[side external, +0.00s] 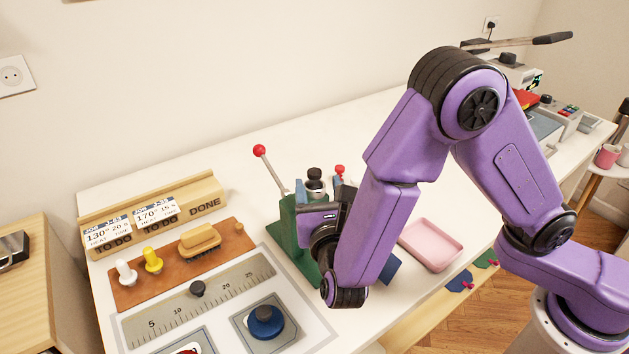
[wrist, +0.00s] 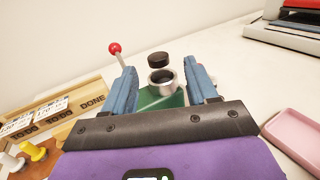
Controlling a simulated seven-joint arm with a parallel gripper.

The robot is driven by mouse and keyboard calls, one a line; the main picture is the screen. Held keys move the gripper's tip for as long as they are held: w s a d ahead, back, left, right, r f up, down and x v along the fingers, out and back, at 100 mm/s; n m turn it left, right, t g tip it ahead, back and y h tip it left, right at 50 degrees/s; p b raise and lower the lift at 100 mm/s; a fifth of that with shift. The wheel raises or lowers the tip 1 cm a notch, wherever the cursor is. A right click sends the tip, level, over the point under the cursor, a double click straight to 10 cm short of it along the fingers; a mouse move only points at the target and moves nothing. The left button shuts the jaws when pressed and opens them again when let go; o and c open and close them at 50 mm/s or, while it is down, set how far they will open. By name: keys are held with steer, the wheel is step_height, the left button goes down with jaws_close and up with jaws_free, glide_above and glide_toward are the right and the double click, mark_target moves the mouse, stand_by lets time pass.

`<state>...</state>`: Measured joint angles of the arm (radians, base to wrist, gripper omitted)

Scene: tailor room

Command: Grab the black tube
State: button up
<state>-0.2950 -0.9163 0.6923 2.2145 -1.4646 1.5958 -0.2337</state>
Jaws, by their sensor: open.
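A short black cylinder (wrist: 159,58), likely the black tube, is just above or behind a silver ring (wrist: 161,79) on a green press (wrist: 160,99). Whether it touches the ring I cannot tell. In the side view the black cylinder (side external: 314,173) also shows over the silver ring (side external: 315,187). My gripper (wrist: 163,72) is open, with blue fingers on either side of the ring and nothing held. The cylinder appears between the fingers, a little beyond their tips. In the side view my gripper (side external: 317,184) is partly hidden by my wrist.
The press has a red-knobbed lever (side external: 260,151) at its left. A pink tray (side external: 432,244) is to the right. A wooden brush (side external: 200,240), yellow and white pieces and a ruler board (side external: 198,313) with a black knob (side external: 197,289) are to the left.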

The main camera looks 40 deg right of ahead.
mark_target(315, 178)
steer(key=x, duration=0.5)
steer(key=shift+a+r, duration=0.1)
steer(key=shift+c, duration=0.4)
steer(key=c, duration=0.9)
steer(key=shift+c, duration=0.3)
